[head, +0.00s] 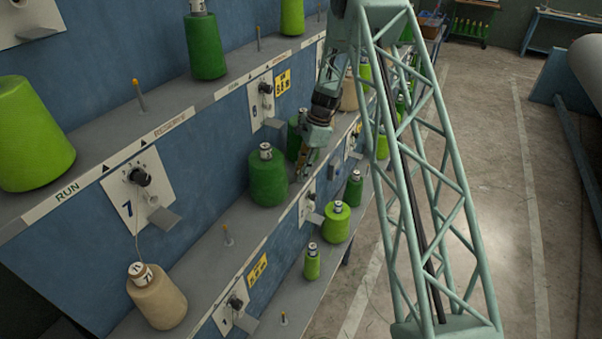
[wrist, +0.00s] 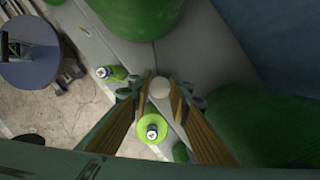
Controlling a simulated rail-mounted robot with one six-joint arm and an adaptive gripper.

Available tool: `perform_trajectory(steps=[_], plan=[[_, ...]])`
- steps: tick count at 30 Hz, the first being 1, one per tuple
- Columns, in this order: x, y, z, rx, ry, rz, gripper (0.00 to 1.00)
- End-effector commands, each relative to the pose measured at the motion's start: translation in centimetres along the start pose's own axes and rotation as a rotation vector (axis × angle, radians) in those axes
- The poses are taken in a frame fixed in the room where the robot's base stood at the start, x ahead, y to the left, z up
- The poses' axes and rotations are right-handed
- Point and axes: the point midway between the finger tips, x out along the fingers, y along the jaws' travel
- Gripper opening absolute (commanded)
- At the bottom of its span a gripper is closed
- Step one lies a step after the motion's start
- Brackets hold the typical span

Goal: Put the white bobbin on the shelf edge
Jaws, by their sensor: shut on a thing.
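My gripper (wrist: 161,95) is shut on a small white round thing, the white bobbin (wrist: 160,86), held between the fingertips in the wrist view. In the head view my gripper (head: 304,160) hangs over the middle shelf (head: 205,248), just right of a dark green cone (head: 267,180). I cannot make out the bobbin there. In the wrist view the grey shelf edge (wrist: 124,62) runs beneath the fingers. I cannot tell whether the bobbin touches the shelf.
Another dark green cone (head: 296,138) stands close behind my gripper. In the wrist view large green cones (wrist: 135,28) flank the fingers, one at the right (wrist: 262,128). Bright green cones (head: 336,222) stand on the lower shelf. The floor aisle (head: 500,180) is clear.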

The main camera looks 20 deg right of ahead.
Motion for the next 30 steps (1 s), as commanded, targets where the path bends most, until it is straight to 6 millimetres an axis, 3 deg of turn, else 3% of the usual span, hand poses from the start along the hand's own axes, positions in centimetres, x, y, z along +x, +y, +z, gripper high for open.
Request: perform_trajectory(steps=[12,13,18,30], plan=[[0.28,0.00,-0.08,0.000,0.000,0.000,0.10],[0.29,0.00,-0.08,-0.001,0.000,0.000,0.18],[0.23,-0.01,-0.07,-0.001,0.000,0.000,0.31],[0.00,-0.01,0.00,-0.001,0.000,0.000,0.31]])
